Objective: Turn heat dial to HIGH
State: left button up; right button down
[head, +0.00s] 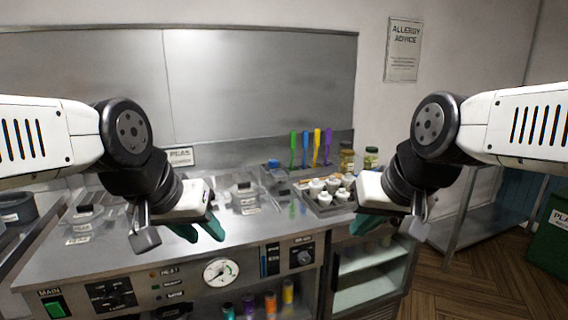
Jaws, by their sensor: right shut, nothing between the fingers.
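A dark control plate with a knob (113,294) is on the front panel at lower left, beside the green MAIN switch (54,307). A second dark knob (302,257) is on the panel further right. A HEAT label (170,272) sits between them, left of a round white gauge (220,272). I cannot tell which knob is the heat dial, and their settings are too small to read. My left gripper (198,231) is open and empty above the panel's front edge, touching no knob. My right gripper (366,224) is shut and empty, up and right of the right knob.
A tray (323,212) of white-topped containers stands on the steel counter (130,250), with coloured-handled tools (305,148) behind it. Clear lidded containers (243,195) sit at the middle and left. Coloured bottles (270,303) stand below the panel. A glass-fronted cabinet (370,275) is at right.

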aim_at(111, 298)
jog(key=u, duration=1.9)
